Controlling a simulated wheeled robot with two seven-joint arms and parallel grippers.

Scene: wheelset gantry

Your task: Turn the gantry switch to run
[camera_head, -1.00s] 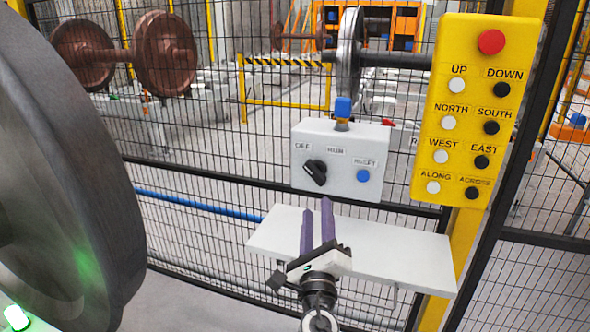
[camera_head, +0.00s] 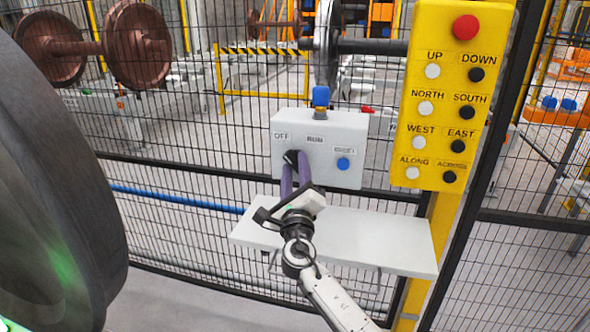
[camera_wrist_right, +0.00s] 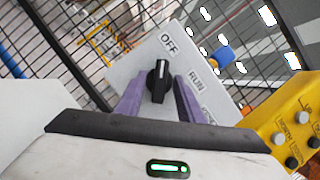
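The gantry switch is a black rotary knob (camera_wrist_right: 158,80) on a light grey control box (camera_head: 350,130), between the labels OFF and RUN. In the right wrist view its white mark points toward OFF. My right gripper (camera_head: 296,162) has its two purple fingers pointed at the box. In the right wrist view the fingers (camera_wrist_right: 159,92) are apart, one on each side of the knob, with a visible gap on both sides. In the head view the fingers partly hide the knob. My left gripper is not in view.
A blue button (camera_head: 343,164) sits right of the knob, and a blue piece (camera_head: 321,97) tops the box. A white shelf (camera_head: 370,240) lies below. A yellow button panel (camera_head: 440,150) stands right, mesh fence behind. A large dark wheel (camera_head: 60,190) fills the left.

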